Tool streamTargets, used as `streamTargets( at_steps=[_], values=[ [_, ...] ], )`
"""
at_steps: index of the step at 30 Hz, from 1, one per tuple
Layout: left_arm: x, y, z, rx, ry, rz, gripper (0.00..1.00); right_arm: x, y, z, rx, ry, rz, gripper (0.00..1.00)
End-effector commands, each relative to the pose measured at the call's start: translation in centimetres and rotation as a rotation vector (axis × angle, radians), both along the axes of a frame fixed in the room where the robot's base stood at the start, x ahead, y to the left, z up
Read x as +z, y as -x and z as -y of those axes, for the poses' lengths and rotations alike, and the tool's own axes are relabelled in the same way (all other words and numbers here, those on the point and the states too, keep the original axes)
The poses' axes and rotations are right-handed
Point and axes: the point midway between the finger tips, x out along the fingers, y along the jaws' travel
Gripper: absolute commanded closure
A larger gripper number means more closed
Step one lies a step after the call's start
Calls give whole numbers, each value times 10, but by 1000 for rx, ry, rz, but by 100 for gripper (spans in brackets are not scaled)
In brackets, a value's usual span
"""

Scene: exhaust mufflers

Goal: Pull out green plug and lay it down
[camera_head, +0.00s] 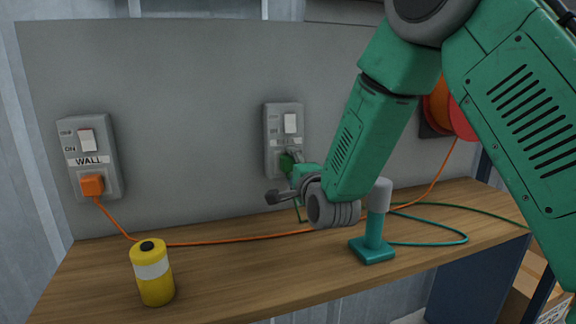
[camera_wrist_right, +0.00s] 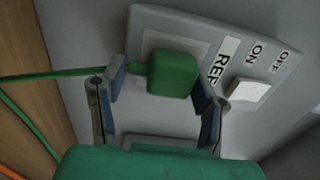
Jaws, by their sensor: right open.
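The green plug (camera_head: 287,163) sits in the grey switch socket (camera_head: 284,117) on the back panel. In the right wrist view the green plug (camera_wrist_right: 173,74) shows large in its socket plate (camera_wrist_right: 212,35), with a green cable leaving on the left. My right gripper (camera_head: 282,180) is at the plug in the head view. In the wrist view its two fingers (camera_wrist_right: 164,88) are open, one on either side of the plug; whether they touch it I cannot tell. My left gripper is not in view.
A wall socket (camera_head: 91,140) with an orange plug (camera_head: 92,185) is at left. A yellow canister (camera_head: 151,272) and a teal stand (camera_head: 373,243) are on the wooden bench (camera_head: 220,278). Orange and green cables run along the bench. The bench front between canister and stand is clear.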

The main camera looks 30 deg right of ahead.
Motion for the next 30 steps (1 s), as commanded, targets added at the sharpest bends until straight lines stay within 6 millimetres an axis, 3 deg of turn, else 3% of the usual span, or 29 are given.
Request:
streamTargets(
  at_steps=[9,26,30],
  values=[
    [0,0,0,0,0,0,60,5,0,-10,2,12,1,45],
    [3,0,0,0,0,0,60,6,0,-5,1,4,1,45],
    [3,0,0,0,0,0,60,7,0,-8,2,8,1,94]
  ],
)
